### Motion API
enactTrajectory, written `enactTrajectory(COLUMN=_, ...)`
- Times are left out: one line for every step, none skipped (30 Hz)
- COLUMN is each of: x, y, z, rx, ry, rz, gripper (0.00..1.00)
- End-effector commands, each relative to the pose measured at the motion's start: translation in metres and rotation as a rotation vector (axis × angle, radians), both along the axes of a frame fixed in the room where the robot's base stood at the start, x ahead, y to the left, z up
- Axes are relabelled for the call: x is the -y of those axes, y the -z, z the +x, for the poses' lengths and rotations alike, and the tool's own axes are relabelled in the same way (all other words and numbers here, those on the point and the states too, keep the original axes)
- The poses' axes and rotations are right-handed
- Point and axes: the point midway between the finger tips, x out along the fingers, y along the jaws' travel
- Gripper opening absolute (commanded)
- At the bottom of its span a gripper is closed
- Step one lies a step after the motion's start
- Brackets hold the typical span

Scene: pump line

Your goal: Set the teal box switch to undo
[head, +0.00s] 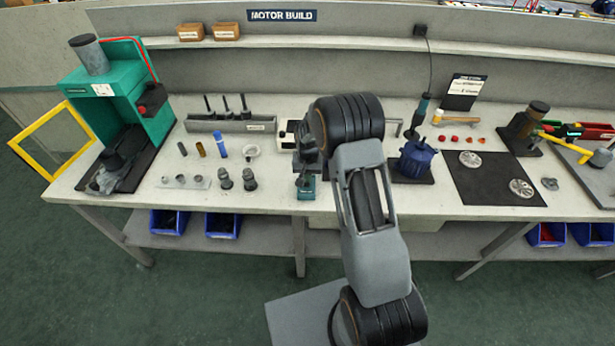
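A small teal box (306,192) stands near the front edge of the bench, just left of the middle. My gripper (304,172) points down over it, and its dark end overlaps the top of the box. I cannot tell whether it touches the box. The switch and its marks are hidden or too small to read. I cannot tell whether the fingers are open or shut. A large teal press (122,90) with a red and black part on its side stands at the far left.
A pale box (286,140) stands close behind my gripper. A blue motor (417,158) on a dark mat is to the right. Black-topped parts (250,180), a blue cylinder (221,145) and a grey rack (228,124) are to the left. A yellow frame (40,150) juts out far left.

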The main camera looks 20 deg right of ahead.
Motion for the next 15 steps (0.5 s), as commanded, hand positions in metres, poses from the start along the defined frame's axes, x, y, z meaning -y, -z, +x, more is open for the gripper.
enactTrajectory(x=0.001, y=0.013, z=-0.006, rx=-0.015, ry=-0.001, rz=-0.001, gripper=0.00)
enactTrajectory(x=0.000, y=0.013, z=-0.007, rx=-0.015, ry=-0.001, rz=-0.001, gripper=0.00)
enactTrajectory(x=0.000, y=0.013, z=-0.008, rx=-0.015, ry=-0.001, rz=-0.001, gripper=0.00)
enactTrajectory(x=-0.001, y=0.012, z=-0.009, rx=-0.015, ry=-0.001, rz=-0.001, gripper=0.00)
enactTrajectory(x=-0.001, y=0.012, z=-0.011, rx=-0.015, ry=-0.001, rz=-0.001, gripper=0.00)
enactTrajectory(x=-0.002, y=0.012, z=-0.012, rx=-0.016, ry=-0.001, rz=0.000, gripper=0.00)
enactTrajectory(x=-0.003, y=0.012, z=-0.014, rx=-0.017, ry=-0.001, rz=0.000, gripper=0.00)
enactTrajectory(x=-0.003, y=0.012, z=-0.015, rx=-0.017, ry=0.000, rz=0.000, gripper=0.00)
enactTrajectory(x=-0.004, y=0.012, z=-0.017, rx=-0.018, ry=-0.001, rz=0.000, gripper=0.00)
enactTrajectory(x=-0.004, y=0.012, z=-0.018, rx=-0.018, ry=-0.001, rz=0.000, gripper=0.00)
enactTrajectory(x=-0.005, y=0.012, z=-0.018, rx=-0.019, ry=-0.001, rz=0.001, gripper=0.00)
enactTrajectory(x=-0.006, y=0.012, z=-0.019, rx=-0.020, ry=-0.001, rz=0.001, gripper=0.00)
enactTrajectory(x=-0.006, y=0.012, z=-0.020, rx=-0.021, ry=-0.001, rz=0.001, gripper=0.00)
enactTrajectory(x=-0.006, y=0.012, z=-0.020, rx=-0.022, ry=-0.002, rz=0.001, gripper=0.00)
enactTrajectory(x=-0.007, y=0.012, z=-0.020, rx=-0.023, ry=-0.002, rz=0.001, gripper=0.00)
